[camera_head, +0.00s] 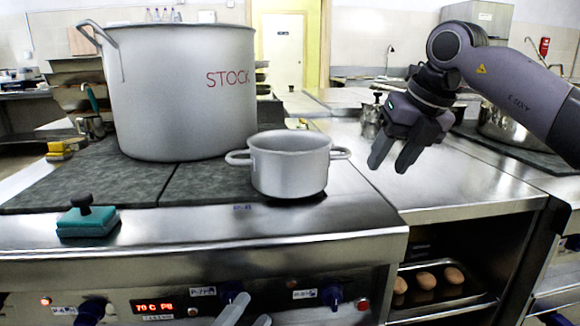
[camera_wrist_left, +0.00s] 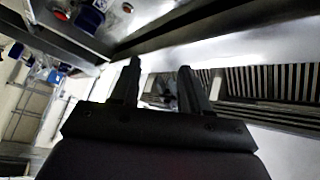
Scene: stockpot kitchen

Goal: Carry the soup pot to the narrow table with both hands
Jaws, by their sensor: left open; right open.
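A grey two-handled pot (camera_head: 290,172), which fits the soup pot, stands upright on the front right of the dark cooktop in the head view. Its handles stick out left and right. I cannot make out which surface is the narrow table.
A large pot marked STOCK (camera_head: 185,95) stands behind and left of the soup pot. A teal block with a black knob (camera_head: 88,222) sits on the front left edge. The steel counter (camera_head: 440,190) to the right is mostly clear. Brown eggs (camera_head: 426,280) lie on a shelf below.

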